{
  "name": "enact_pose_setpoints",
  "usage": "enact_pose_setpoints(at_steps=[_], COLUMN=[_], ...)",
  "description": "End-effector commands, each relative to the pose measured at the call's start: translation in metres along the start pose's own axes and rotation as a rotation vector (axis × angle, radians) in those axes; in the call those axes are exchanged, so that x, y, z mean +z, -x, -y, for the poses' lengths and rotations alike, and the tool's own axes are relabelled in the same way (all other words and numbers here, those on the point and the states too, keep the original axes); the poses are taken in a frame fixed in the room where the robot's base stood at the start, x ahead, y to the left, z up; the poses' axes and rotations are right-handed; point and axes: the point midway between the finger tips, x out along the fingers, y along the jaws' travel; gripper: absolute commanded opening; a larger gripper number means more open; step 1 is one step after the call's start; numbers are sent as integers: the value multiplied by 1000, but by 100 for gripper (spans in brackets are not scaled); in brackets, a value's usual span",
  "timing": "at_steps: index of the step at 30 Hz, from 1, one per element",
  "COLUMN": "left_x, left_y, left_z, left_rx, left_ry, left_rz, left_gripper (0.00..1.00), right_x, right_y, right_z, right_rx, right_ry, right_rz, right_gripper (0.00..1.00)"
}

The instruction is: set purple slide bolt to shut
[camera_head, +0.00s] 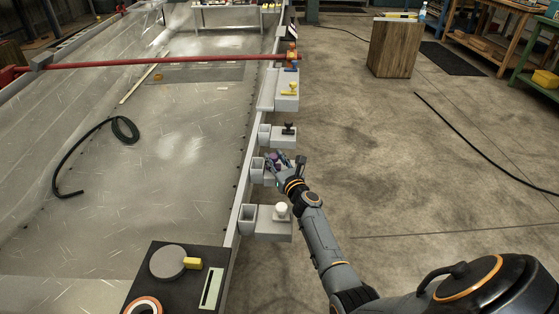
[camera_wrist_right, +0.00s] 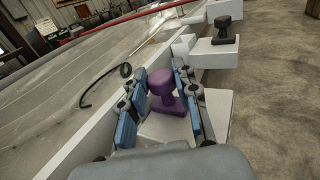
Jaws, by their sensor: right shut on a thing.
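The purple slide bolt (camera_wrist_right: 162,92) has a purple knob on a light grey block on the hull's edge rail. In the head view the purple bolt (camera_head: 272,157) is mostly hidden by my right gripper (camera_head: 277,163). In the right wrist view the knob stands between the blue pads of my right gripper (camera_wrist_right: 163,112). The right gripper is shut on the knob. The grey socket (camera_head: 257,170) beside it lies to the left in the head view. My left gripper is not in view.
Along the same rail are a white-knobbed bolt (camera_head: 281,210) nearer, a black-knobbed bolt (camera_head: 289,128) and a yellow-handled one (camera_head: 290,88) farther off. A dark panel (camera_head: 178,275) with a grey disc stands at the front left. The floor to the right is mostly clear.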

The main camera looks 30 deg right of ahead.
Motion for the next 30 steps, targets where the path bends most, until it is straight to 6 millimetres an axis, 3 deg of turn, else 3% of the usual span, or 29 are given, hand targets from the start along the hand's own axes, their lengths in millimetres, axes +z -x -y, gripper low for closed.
enact_pose_setpoints(at_steps=[6,7,10,22,26,30], left_x=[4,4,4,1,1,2], left_y=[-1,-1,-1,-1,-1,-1], left_z=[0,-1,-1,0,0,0], left_rx=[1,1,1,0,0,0], left_ry=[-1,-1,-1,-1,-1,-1], left_rz=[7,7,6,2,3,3], left_gripper=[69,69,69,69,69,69], right_x=[2,3,3,1,0,-1], right_y=[-2,-2,-2,4,20,48], right_z=[-7,-7,-6,-4,-3,-4], right_rx=[14,14,13,9,10,11], right_ry=[1,0,1,5,7,8], right_rz=[5,5,5,2,1,0], right_gripper=[0,34,53,53,53,53])
